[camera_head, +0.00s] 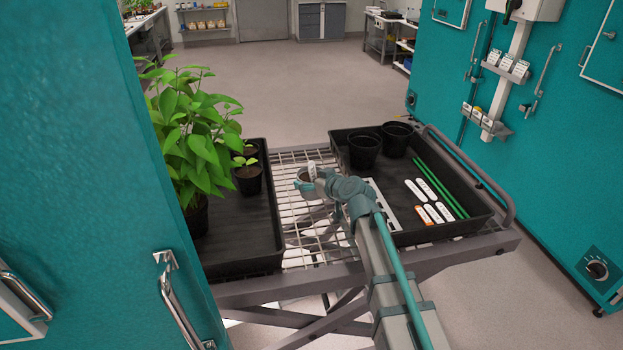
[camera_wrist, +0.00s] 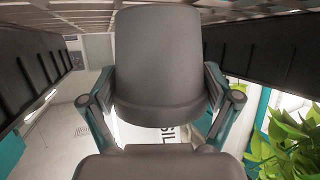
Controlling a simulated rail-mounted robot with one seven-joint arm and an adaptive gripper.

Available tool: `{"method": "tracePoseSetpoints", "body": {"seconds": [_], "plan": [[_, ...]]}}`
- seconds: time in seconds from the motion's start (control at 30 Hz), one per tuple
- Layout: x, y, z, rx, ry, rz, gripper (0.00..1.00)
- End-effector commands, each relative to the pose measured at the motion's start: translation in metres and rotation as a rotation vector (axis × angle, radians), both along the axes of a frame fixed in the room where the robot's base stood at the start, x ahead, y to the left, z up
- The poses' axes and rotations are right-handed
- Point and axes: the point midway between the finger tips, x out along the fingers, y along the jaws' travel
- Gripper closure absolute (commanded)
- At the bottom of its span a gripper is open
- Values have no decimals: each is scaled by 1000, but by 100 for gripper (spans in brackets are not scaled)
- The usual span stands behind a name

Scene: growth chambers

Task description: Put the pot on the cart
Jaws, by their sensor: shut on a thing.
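In the head view my gripper (camera_head: 305,186) is over the gap between two black trays on the cart (camera_head: 250,293). It is shut on a small pot (camera_head: 306,175) with a white label, partly hidden by my wrist. In the wrist view the dark grey pot (camera_wrist: 158,60) fills the middle, with the fingers of my gripper (camera_wrist: 160,103) on both sides of it. The cart's wire shelf (camera_wrist: 60,14) shows at the top edge there. I cannot tell whether the pot touches the wire shelf.
The left tray (camera_head: 240,266) holds a tall leafy plant (camera_head: 190,130) and small seedling pots. The right tray (camera_head: 440,232) holds two black pots, labels and green stakes. Teal chambers (camera_head: 170,60) stand on both sides. Bare wire shelf lies between the trays.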

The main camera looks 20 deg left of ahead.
Motion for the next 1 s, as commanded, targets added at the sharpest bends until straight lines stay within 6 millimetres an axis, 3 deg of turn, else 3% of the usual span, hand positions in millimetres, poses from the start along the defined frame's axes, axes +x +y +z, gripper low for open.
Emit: {"method": "tracePoseSetpoints", "body": {"seconds": [0.27, 0.3, 0.37, 0.87, 1.0], "plan": [[0, 0, -3, 1, -1, -1, 59], [0, 0, -4, 0, 0, 0, 11], [0, 0, -3, 0, 0, 0, 1], [0, 0, 3, 0, 0, 0, 0], [-13, -17, 7, 1, -3, -1, 0]]}}
